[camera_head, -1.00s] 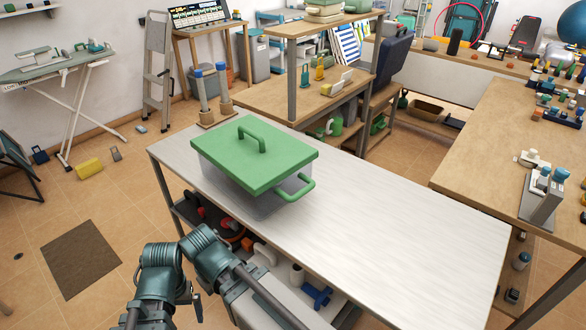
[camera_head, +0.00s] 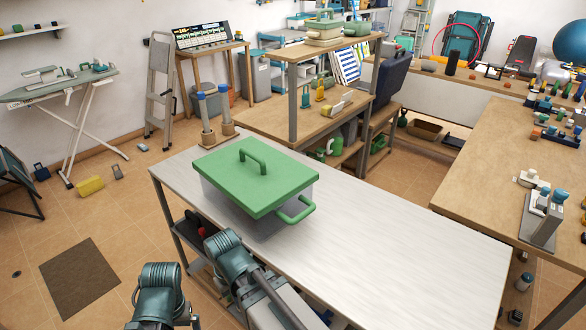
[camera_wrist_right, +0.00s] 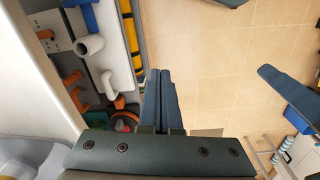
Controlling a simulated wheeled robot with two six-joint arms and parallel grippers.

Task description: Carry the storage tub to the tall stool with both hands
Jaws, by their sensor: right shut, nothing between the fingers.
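The storage tub has a green lid (camera_head: 240,185) with a loop handle on top, a see-through grey body, and a green side handle (camera_head: 296,211) at its near right. It stands upright on a pale-topped table (camera_head: 400,240), near the left end. My two arms reach in at the bottom of the head view, in front of the table, apart from the tub. My right gripper (camera_wrist_right: 161,100) is shut and empty in the right wrist view, beside the table's lower shelf. My left gripper's fingers cannot be made out. I cannot identify the tall stool.
A grey stepladder (camera_head: 160,90) and an ironing board (camera_head: 60,88) stand at the left. A yellow block (camera_head: 90,186) and a brown mat (camera_head: 80,277) lie on the tiled floor. A wooden workbench (camera_head: 490,150) is at the right. The table top right of the tub is clear.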

